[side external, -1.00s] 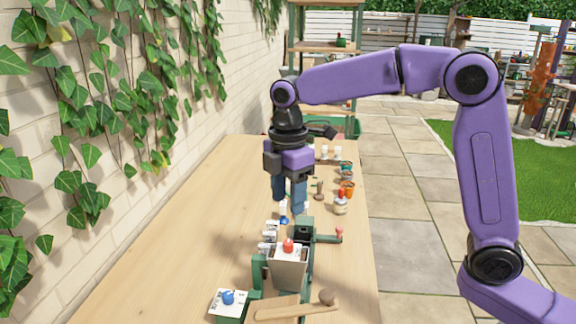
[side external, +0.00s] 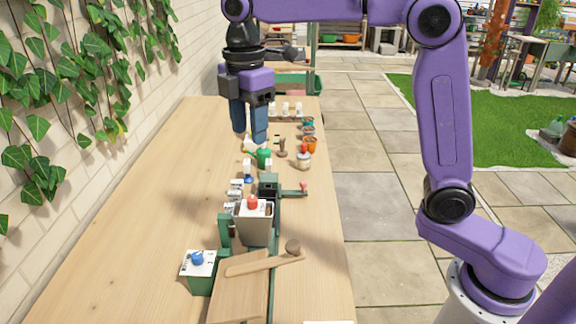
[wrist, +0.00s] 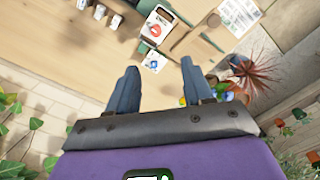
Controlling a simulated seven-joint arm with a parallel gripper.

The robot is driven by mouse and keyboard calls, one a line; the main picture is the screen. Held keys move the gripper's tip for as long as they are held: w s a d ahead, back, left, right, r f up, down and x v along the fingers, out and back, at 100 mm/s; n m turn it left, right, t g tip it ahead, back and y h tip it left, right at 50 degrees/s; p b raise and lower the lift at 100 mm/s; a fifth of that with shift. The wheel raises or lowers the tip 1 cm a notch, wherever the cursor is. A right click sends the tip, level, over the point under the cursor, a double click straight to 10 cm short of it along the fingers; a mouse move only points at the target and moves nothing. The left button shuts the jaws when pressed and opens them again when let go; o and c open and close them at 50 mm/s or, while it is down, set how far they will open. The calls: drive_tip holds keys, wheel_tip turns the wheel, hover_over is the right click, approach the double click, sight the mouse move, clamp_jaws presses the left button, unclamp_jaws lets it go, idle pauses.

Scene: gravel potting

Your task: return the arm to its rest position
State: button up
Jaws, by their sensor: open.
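My gripper (side external: 249,136) is above the wooden bench (side external: 150,220), in the upper middle of the side external view. Its two blue fingers point down and hold nothing. My purple arm is raised and bent above the bench's right side.
A grey container with a red knob (side external: 257,228) stands by a green frame. A green box with a blue knob (side external: 201,273) is at front left. A wooden board (side external: 240,290), green watering can (side external: 263,157) and orange pot (side external: 310,145) are also here. The brick wall with ivy is left.

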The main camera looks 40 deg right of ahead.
drive_tip(key=s+d+f+m, duration=0.1)
drive_tip(key=s+d+f, duration=0.3)
drive_tip(key=s, duration=0.5)
drive_tip(key=s+d+f+m, duration=0.2)
drive_tip(key=s+d+f, duration=0.2)
drive_tip(key=s, duration=0.6)
drive_tip(key=s+d+f+m, duration=0.2)
drive_tip(key=s+d+f, duration=0.2)
drive_tip(key=s, duration=0.5)
drive_tip(key=shift+s+d+f, duration=0.3)
drive_tip(key=shift+d+f, duration=0.1)
drive_tip(key=shift+f, duration=0.2)
